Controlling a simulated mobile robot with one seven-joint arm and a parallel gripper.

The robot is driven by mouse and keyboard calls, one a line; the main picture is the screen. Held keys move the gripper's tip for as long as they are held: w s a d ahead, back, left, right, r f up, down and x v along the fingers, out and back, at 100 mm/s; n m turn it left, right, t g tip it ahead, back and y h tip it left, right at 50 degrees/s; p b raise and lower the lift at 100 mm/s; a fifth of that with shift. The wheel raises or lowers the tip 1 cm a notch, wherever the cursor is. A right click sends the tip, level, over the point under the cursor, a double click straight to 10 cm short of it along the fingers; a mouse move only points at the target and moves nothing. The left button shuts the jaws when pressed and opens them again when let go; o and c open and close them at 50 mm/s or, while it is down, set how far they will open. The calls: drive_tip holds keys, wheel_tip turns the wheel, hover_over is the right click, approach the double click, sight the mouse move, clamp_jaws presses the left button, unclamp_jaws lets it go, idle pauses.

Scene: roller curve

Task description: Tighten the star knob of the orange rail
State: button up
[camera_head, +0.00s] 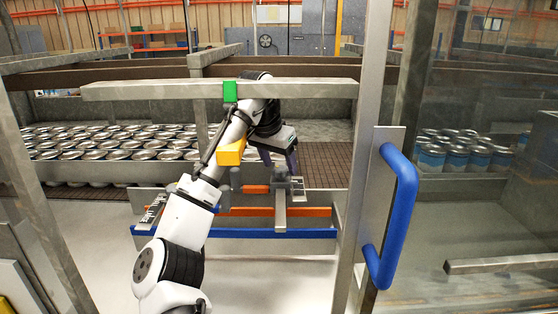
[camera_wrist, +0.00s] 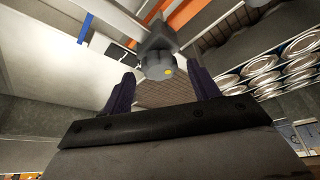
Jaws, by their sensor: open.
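In the wrist view, a dark grey star knob (camera_wrist: 158,66) with a yellow dot sits on a grey bracket, close beyond and between my fingertips. An orange rail (camera_wrist: 186,13) runs behind that bracket. My gripper (camera_wrist: 162,84) is open, one dark finger on each side of the knob's near side; I cannot tell whether either touches it. In the head view, the orange rail (camera_head: 310,212) lies low, above a blue rail (camera_head: 275,233). My gripper (camera_head: 291,160) is over the rail assembly there, and the knob's face cannot be made out.
Rows of cans (camera_head: 110,145) fill the conveyor at the left, with more blue-labelled cans (camera_head: 460,152) behind glass at the right. A metal beam (camera_head: 170,89) crosses above my arm. A door post with a blue handle (camera_head: 398,215) stands at the right.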

drive_tip(key=shift+w+f, duration=0.15)
drive_tip(key=shift+f, duration=0.25)
drive_tip(key=shift+c, duration=0.2)
drive_tip(key=c, duration=0.9)
drive_tip(key=shift+d, duration=0.1)
drive_tip(key=shift+m, duration=0.3)
drive_tip(key=m, duration=0.2)
drive_tip(key=m+g+h, duration=0.1)
drive_tip(key=m, duration=0.2)
drive_tip(key=shift+w+r+g+h, duration=0.1)
drive_tip(key=shift+w+g+h, duration=0.05)
drive_tip(key=shift+g+h, duration=0.15)
drive_tip(key=shift+w+r+m+g, duration=0.1)
drive_tip(key=shift+m+g, duration=0.4)
drive_tip(key=shift+m, duration=0.85)
drive_tip(key=shift+w+r+m+g, duration=0.1)
drive_tip(key=shift+m+g, duration=0.4)
drive_tip(key=shift+m, duration=0.85)
